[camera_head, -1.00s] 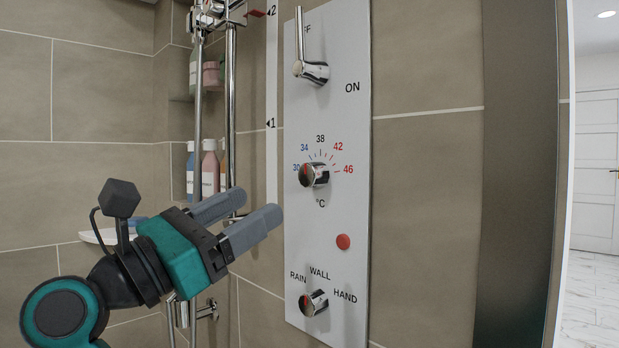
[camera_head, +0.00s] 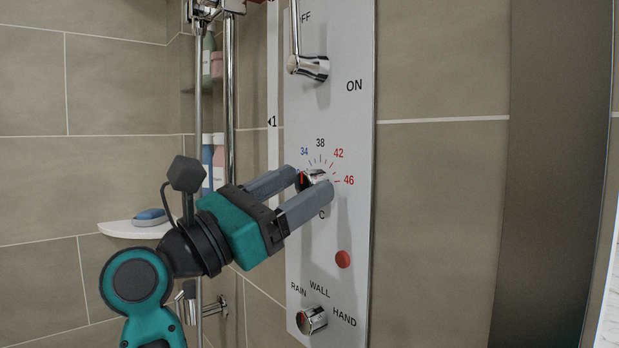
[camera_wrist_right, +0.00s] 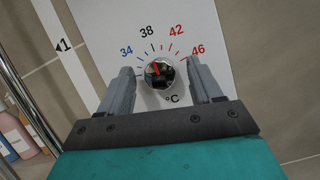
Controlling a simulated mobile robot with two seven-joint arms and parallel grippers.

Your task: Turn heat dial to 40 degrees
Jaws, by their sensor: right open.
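The heat dial (camera_head: 317,176) is a round chrome knob with a red pointer line, on a white wall panel (camera_head: 355,220). In the right wrist view the dial (camera_wrist_right: 161,72) sits between my fingers, its pointer roughly toward the 38 mark. The scale shows blue 34, black 38, red 42 and 46; 30 is hidden behind a finger. My right gripper (camera_head: 311,183) is open, its fingers on either side of the dial; whether they touch it I cannot tell. It also shows in the wrist view (camera_wrist_right: 160,78). My left gripper is not in view.
An ON/OFF lever (camera_head: 309,67) is above the dial. A red button (camera_head: 343,259) and a RAIN/WALL/HAND knob (camera_head: 312,320) are below. A vertical shower rail (camera_head: 230,90) and a corner shelf (camera_head: 130,229) stand left. The tiled wall right of the panel is clear.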

